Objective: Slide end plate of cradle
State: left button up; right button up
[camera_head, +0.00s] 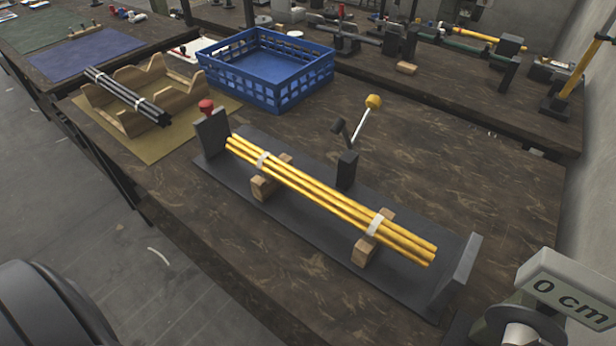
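The cradle has a dark base plate (310,225) on the brown bench. A bundle of yellow rods (330,205) with two white bands lies across its two wooden blocks (366,248). A dark upright end plate with a red knob (207,108) stands at the far left end, close to the rod ends. Another grey upright end plate (463,270) stands at the near right end, with a gap between it and the rods. A lever with a yellow knob (372,102) rises behind the rods. Neither gripper shows in this view.
A blue crate (268,72) stands behind the cradle. Wooden racks (135,92) with dark rods (125,97) stand on an olive mat at left. A "0 cm" sign (570,292) stands at the lower right. The bench right of the lever is clear.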

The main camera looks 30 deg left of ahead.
aim_at(213, 131)
jog(key=u, duration=1.6)
